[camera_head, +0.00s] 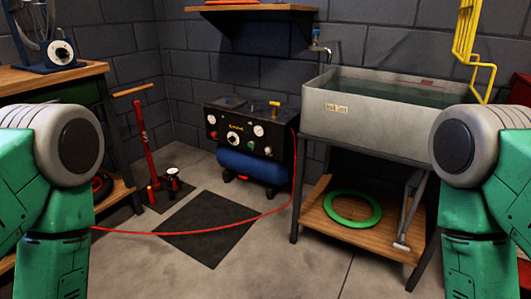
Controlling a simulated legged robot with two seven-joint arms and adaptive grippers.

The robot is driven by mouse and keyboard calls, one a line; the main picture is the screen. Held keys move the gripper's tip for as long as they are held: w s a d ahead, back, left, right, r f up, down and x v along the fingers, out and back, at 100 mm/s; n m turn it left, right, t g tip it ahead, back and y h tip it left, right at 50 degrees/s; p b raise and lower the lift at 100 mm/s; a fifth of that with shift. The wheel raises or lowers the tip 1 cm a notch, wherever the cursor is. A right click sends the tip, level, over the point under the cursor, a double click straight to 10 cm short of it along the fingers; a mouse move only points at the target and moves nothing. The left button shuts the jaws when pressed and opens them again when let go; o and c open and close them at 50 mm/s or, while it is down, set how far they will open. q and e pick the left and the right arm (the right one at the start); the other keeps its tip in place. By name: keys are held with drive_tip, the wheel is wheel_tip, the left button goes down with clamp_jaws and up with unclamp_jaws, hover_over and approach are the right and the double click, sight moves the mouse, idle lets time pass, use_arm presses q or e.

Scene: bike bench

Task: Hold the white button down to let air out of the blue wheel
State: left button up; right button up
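I see no blue wheel in this view. I cannot make out a white button for certain. A dark air compressor (240,122) with a blue tank (252,165) stands against the back wall; its front panel carries white round dials or knobs, too small to tell apart. A blue-based device (62,54) with a white round face stands on the wooden bench at the upper left. Both my arms show at the left and right edges, but neither gripper is in view.
A red hose (232,229) runs from the compressor across the floor past a dark mat (210,226). A red floor pump (147,140) stands at the left. A water tank (372,125) stands at the right over a wooden shelf holding a green ring (352,222). The middle floor is mostly open.

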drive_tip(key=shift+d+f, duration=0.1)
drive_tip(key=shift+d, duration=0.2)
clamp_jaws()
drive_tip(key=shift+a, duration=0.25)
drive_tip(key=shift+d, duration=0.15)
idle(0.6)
